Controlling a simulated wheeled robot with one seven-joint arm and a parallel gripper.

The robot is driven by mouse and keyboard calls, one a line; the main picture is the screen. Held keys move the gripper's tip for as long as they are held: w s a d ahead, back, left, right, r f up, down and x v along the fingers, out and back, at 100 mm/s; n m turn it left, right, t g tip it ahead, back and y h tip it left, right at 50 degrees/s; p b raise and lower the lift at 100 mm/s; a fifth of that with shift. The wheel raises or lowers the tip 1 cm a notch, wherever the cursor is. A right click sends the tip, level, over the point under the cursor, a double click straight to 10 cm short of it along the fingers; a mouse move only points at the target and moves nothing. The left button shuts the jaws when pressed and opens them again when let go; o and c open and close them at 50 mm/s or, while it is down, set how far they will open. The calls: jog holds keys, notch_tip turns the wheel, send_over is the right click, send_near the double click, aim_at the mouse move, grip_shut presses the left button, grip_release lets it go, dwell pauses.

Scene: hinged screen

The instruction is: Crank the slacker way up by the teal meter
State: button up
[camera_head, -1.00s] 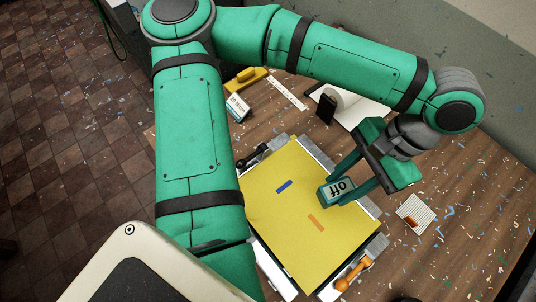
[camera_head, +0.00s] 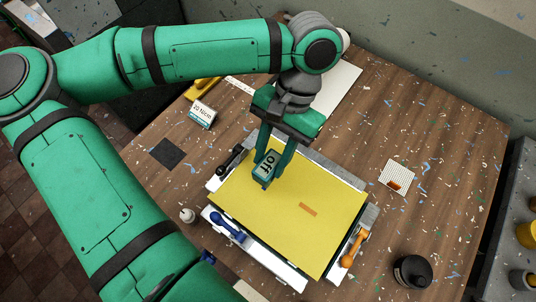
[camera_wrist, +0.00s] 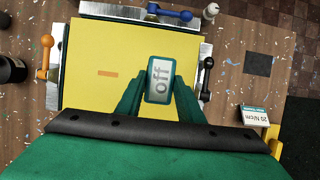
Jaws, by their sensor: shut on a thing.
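My gripper (camera_head: 269,165) is shut on the teal meter (camera_head: 266,170), whose display reads "off". In the wrist view the meter (camera_wrist: 159,80) sits between the fingers, over the yellow screen (camera_wrist: 90,60). I cannot tell whether it touches the screen. The yellow screen (camera_head: 290,220) carries an orange strip (camera_head: 308,209); no blue strip shows now. Around its frame are cranks: a black handle (camera_head: 232,160) at upper left, a blue handle (camera_head: 226,227) at lower left, an orange handle (camera_head: 354,248) at right. A small card (camera_head: 201,114) reads "20 N/cm".
A dark square (camera_head: 166,153) and a small white bottle (camera_head: 188,215) lie left of the screen. A white patch with an orange smear (camera_head: 396,177) and a black jar (camera_head: 412,271) are on the right. The speckled table is mostly clear at right.

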aim_at(271, 169)
jog(key=shift+f, duration=2.3)
jog(key=shift+f, duration=0.65)
jog(key=o, duration=1.2)
jog(key=shift+o, duration=0.2)
jog(key=v, duration=1)
jog(key=shift+w+r, duration=0.1)
jog(key=shift+r, duration=0.25)
jog(key=shift+w, duration=0.1)
